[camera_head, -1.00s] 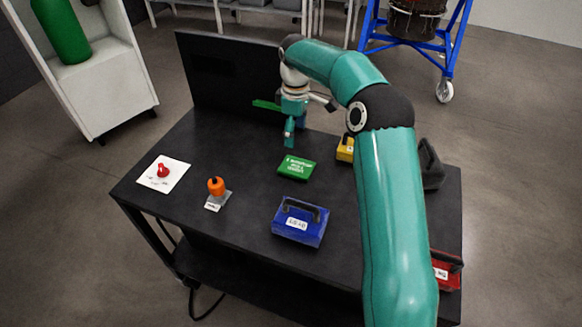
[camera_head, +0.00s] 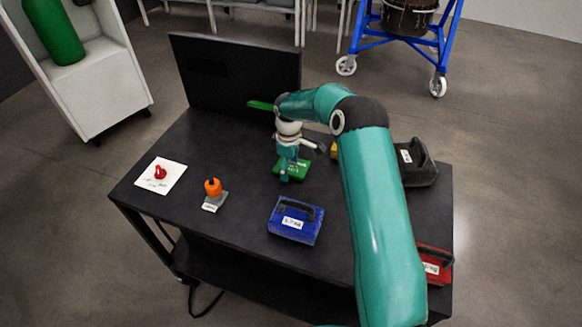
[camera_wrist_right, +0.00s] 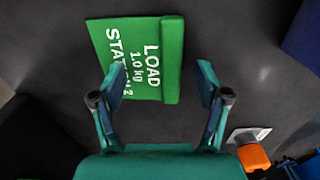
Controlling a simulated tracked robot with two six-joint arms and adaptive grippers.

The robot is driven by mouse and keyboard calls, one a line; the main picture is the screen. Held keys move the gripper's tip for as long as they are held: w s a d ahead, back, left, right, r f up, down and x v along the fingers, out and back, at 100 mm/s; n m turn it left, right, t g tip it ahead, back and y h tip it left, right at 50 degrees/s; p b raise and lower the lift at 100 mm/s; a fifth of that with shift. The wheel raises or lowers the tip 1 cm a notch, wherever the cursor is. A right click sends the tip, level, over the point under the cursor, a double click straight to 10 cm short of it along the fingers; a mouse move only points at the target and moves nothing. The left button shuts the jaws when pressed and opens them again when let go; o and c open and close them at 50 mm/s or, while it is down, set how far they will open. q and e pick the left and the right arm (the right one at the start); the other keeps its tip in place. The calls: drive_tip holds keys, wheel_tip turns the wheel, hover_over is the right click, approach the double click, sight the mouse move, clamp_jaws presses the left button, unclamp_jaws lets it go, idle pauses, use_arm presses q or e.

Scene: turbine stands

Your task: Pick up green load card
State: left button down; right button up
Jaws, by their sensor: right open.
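The green load card (camera_head: 301,168) lies on the dark table, partly hidden by my right gripper (camera_head: 286,175) in the head view. In the right wrist view the card (camera_wrist_right: 132,40) shows white text reading LOAD 1.0 kg STATION 2, with a raised bar along one edge. My right gripper (camera_wrist_right: 155,84) is open in this view, its two fingers spread near the card's lower corners. Nothing is held between the fingers. Whether they touch the card cannot be told. My left gripper is not in view.
An orange-topped piece (camera_head: 213,189) and a red piece on a white card (camera_head: 160,174) stand left. Yellow, black (camera_head: 417,165) and red (camera_head: 435,263) items are right. A dark panel (camera_head: 235,75) rises behind.

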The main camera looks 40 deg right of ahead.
drive_tip(key=shift+f, duration=0.25)
drive_tip(key=shift+s, duration=0.1)
drive_tip(key=c, duration=1)
drive_tip(key=shift+a, duration=0.1)
drive_tip(key=shift+c, duration=0.9)
